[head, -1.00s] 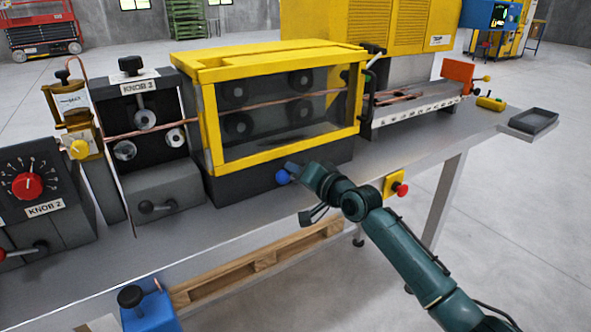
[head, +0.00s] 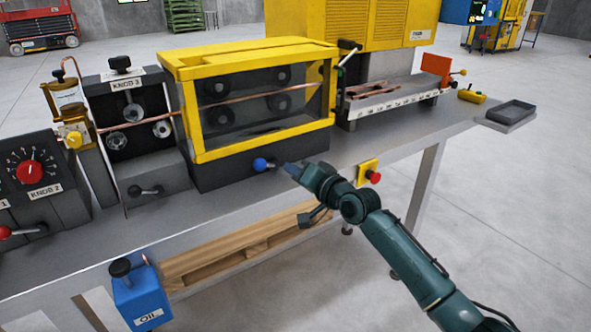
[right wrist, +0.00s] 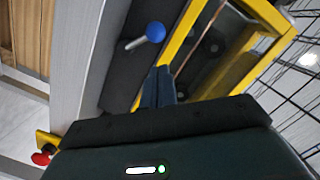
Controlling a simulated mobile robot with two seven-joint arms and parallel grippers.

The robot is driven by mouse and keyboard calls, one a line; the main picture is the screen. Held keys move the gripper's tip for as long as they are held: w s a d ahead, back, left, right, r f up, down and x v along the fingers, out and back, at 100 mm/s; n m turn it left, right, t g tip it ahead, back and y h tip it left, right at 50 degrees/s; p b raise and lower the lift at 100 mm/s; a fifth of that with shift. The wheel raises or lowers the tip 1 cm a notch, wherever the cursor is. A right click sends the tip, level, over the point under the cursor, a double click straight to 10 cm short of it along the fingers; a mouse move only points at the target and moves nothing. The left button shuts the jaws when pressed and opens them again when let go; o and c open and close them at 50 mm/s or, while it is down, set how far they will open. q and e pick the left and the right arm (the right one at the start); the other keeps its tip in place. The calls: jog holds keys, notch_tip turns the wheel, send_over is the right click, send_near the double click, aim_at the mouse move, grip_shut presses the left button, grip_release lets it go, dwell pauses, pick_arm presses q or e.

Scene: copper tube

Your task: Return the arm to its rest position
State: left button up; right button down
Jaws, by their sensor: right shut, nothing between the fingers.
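My right gripper (head: 288,168) is shut and empty in the head view. It hovers in front of the grey base of the yellow-framed machine, just right of a blue-knobbed lever (head: 262,164). A gap shows between the fingertips and the blue knob. In the right wrist view the closed fingers (right wrist: 158,88) point toward the yellow frame, with the blue knob (right wrist: 155,32) beyond them and apart. My right arm comes in from the lower right of the head view. My left gripper is not in view.
The yellow-framed guard box (head: 255,100) stands on the grey workbench (head: 415,125) with a copper tube (head: 140,122) running through. A red stop button (head: 374,177) is on the bench's front edge, close to my arm. A blue oil can (head: 143,300) is at lower left. Floor at right is clear.

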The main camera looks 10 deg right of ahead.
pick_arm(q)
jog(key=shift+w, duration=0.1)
pick_arm(e)
jog(key=shift+f, duration=0.1)
jog(key=s+a+f+n+g+h, duration=0.1)
jog(key=s+f+n+g+h, duration=0.25)
jog(key=s+f, duration=1.95)
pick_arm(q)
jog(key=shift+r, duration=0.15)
pick_arm(e)
jog(key=s+d+f+n+g+h, duration=0.1)
jog(key=s+f+n, duration=0.2)
jog(key=s, duration=1)
jog(key=shift+d+f+n, duration=0.35)
jog(key=shift+d+f, duration=0.05)
jog(key=shift+f, duration=0.05)
jog(key=shift+g, duration=0.25)
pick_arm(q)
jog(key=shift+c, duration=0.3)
